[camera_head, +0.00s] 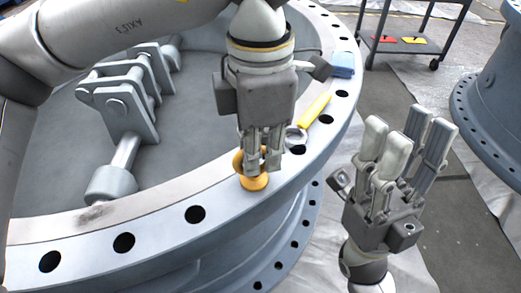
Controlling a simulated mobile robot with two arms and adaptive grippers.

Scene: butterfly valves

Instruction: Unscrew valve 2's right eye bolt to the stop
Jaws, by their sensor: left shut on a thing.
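A large grey valve (160,213) fills the left and middle of the head view, with a flange ring full of bolt holes. A yellow-orange eye bolt (254,183) stands on the near right part of the flange. My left gripper (262,162) points down from above and is shut on the eye bolt's ring, which its fingers partly hide. My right gripper (412,128) is at the right, fingers pointing up and apart, open and empty, clear of the flange. I cannot read a number on the valve.
A wrench with a yellow handle (315,108) lies on the flange behind the eye bolt, close to my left gripper. A blue object (342,64) sits farther along the flange. A dark cart (408,45) stands behind. Another blue-grey flanged body (498,95) stands at the right.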

